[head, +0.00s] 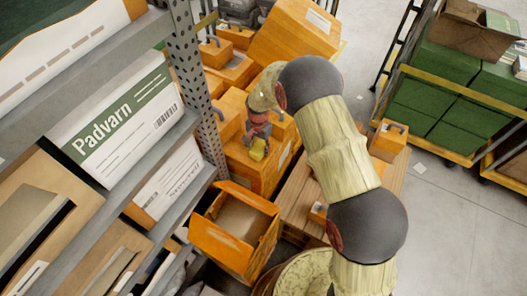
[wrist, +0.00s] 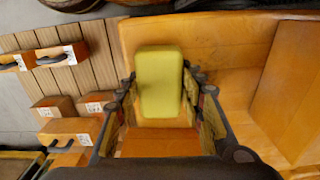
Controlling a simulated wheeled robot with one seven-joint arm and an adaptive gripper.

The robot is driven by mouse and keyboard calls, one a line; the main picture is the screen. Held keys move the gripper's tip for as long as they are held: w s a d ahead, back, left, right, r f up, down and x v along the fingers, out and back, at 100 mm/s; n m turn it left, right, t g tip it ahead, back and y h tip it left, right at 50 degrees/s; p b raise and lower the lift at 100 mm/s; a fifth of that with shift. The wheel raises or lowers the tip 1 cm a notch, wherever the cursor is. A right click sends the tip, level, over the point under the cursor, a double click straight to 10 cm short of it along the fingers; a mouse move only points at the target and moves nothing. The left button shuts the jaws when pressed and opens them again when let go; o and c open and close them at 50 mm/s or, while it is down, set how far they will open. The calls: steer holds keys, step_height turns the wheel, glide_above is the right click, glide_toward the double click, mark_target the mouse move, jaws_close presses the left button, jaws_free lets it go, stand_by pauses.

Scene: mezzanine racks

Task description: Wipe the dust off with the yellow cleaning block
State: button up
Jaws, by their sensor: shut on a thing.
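The yellow cleaning block (wrist: 160,85) sits between the two fingers of my gripper (wrist: 158,92) in the wrist view, and the gripper is shut on it. In the head view the yellow block (head: 258,150) shows small below my gripper (head: 257,139), over a large orange box (head: 262,172). The orange surface (wrist: 222,50) lies beneath the block in the wrist view. I cannot tell whether the block touches this surface.
An open orange box (head: 238,222) stands in front of the large box. Small orange boxes with dark handles (wrist: 70,131) stand on a wooden pallet (wrist: 88,75). A metal rack (head: 203,85) with cartons is close on the left.

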mark_target(246, 146)
steer(key=shift+w+a+f+b, duration=0.1)
steer(key=shift+w+a+b, duration=0.25)
steer(key=shift+w+a, duration=0.85)
steer(key=shift+w+a+r+b, duration=0.1)
steer(key=shift+w+a+b, duration=0.45)
steer(key=shift+a, duration=1.05)
steer(key=shift+w+a+f+b, duration=0.1)
steer(key=shift+w+a+b, duration=0.1)
steer(key=shift+w+a, duration=1.05)
steer(key=shift+s+a, duration=0.15)
